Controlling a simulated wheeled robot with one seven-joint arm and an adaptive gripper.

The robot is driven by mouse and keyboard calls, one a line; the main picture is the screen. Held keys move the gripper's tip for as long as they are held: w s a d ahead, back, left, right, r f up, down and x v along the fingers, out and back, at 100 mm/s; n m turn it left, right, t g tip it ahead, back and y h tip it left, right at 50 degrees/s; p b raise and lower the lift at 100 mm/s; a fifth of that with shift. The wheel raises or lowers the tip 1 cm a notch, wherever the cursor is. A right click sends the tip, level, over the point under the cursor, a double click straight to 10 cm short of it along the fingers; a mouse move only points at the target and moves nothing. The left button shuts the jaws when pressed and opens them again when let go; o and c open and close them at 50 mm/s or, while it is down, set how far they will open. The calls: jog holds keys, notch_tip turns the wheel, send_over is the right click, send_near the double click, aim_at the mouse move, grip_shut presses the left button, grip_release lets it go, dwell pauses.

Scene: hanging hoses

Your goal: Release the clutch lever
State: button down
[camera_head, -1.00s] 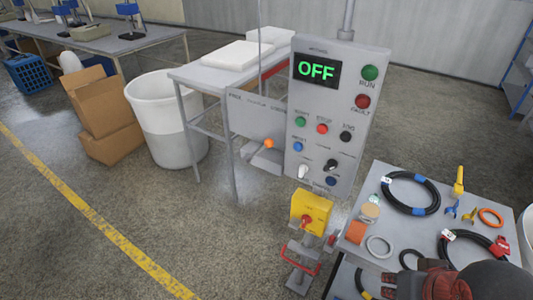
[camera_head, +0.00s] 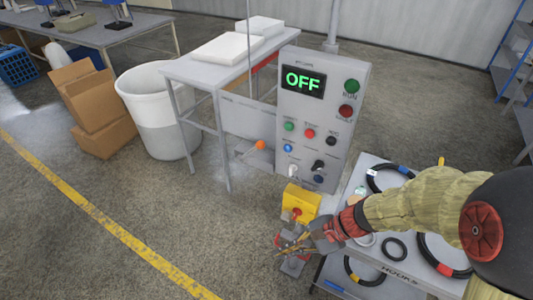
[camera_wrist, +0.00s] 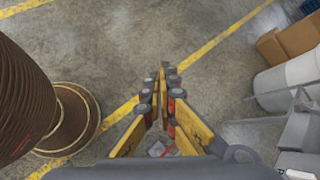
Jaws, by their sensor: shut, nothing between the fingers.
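The lever with an orange knob (camera_head: 260,145) stands out from a grey labelled plate (camera_head: 247,117) left of the control panel (camera_head: 318,115). I take it to be the clutch lever; its labels are too small to read. The panel display reads OFF in green. My gripper (camera_head: 279,250) is shut and empty, below and slightly right of the orange knob, clear of it. It is in front of the lower part of the yellow box (camera_head: 301,200) and hides part of the stand there. In the wrist view, my gripper's fingers (camera_wrist: 163,75) converge over the floor. I cannot make out the orange knob there.
A table of hoses and rings (camera_head: 383,277) stands right of the panel, partly behind my arm. A white bin (camera_head: 160,110) and cardboard boxes (camera_head: 95,110) are at the left. A grey table (camera_head: 205,72) stands behind the lever. The floor in front is clear.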

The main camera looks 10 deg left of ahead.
jog(key=w+a+f+m+t+y+p, duration=0.1)
jog(key=w+a+m+t+y, duration=0.15)
jog(key=w+m, duration=0.45)
jog(key=w+a+f+m+t+y+p, duration=0.1)
jog(key=w+a+f+m+t, duration=0.15)
jog(key=w+m+t, duration=0.4)
jog(key=w+d+r+m+t, duration=0.1)
jog(key=w+r+m, duration=0.1)
jog(key=w, duration=0.4)
jog(key=w+d+r+m+t, duration=0.2)
jog(key=w+r+m, duration=0.1)
jog(key=w, duration=0.3)
jog(key=shift+m, duration=0.35)
jog(key=w+r+x, duration=0.1)
jog(key=r+x, duration=0.1)
jog(key=x, duration=1)
jog(key=shift+w+r, duration=0.2)
jog(key=shift+r, duration=0.05)
jog(key=shift+a+h, duration=0.1)
jog(key=shift+h, duration=0.15)
